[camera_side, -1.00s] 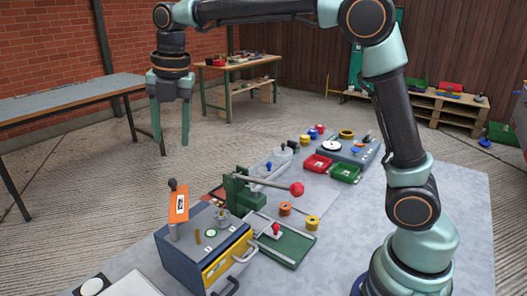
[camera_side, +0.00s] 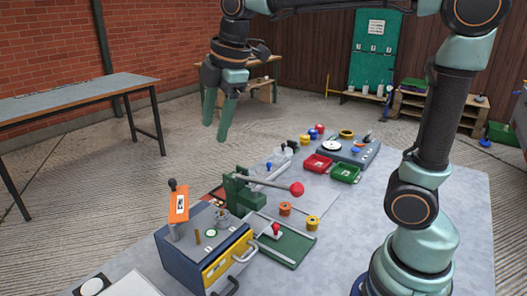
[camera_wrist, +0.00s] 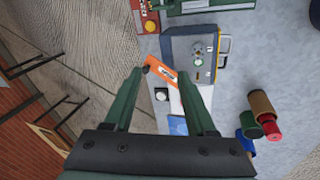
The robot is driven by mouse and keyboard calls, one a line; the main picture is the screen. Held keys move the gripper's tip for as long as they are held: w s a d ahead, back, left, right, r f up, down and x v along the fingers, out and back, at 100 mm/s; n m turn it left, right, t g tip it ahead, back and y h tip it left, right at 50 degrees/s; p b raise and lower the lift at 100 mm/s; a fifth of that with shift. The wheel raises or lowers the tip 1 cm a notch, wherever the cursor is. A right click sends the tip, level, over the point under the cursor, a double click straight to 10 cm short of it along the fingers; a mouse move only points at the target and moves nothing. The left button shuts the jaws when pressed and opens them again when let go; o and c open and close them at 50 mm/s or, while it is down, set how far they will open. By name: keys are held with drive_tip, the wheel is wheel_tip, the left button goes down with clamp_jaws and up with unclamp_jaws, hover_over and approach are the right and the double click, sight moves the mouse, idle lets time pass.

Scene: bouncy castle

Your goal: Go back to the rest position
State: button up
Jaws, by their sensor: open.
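My gripper (camera_side: 216,118) hangs high over the far left side of the grey work table (camera_side: 440,180) in the side view. Its two green fingers point down and stand apart with nothing between them. In the wrist view my gripper (camera_wrist: 168,88) is also open, its fingers framing the table well below. An orange piece (camera_wrist: 161,72) shows between the fingertips there, but it lies far beneath them. The same orange piece (camera_side: 179,205) stands on a blue-grey box with a yellow drawer (camera_side: 228,257) in the side view. My fingers touch nothing.
A green press with a red-knobbed lever (camera_side: 297,189) stands mid-table. Red and green bins (camera_side: 318,163) and a grey device (camera_side: 352,150) lie farther back. A green tray (camera_side: 290,247) is in front. Another table (camera_side: 75,95) stands at left. The air around my gripper is clear.

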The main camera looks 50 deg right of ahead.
drive_tip(key=s+d+f+m+t, duration=0.1)
drive_tip(key=s+d+f+m, duration=0.1)
drive_tip(key=s+m, duration=0.3)
drive_tip(key=s+d+f+m+t, duration=0.1)
drive_tip(key=s+d+f+m, duration=0.2)
drive_tip(key=s+m, duration=0.3)
drive_tip(key=f+m, duration=0.1)
drive_tip(key=m, duration=0.3)
drive_tip(key=shift+f, duration=0.25)
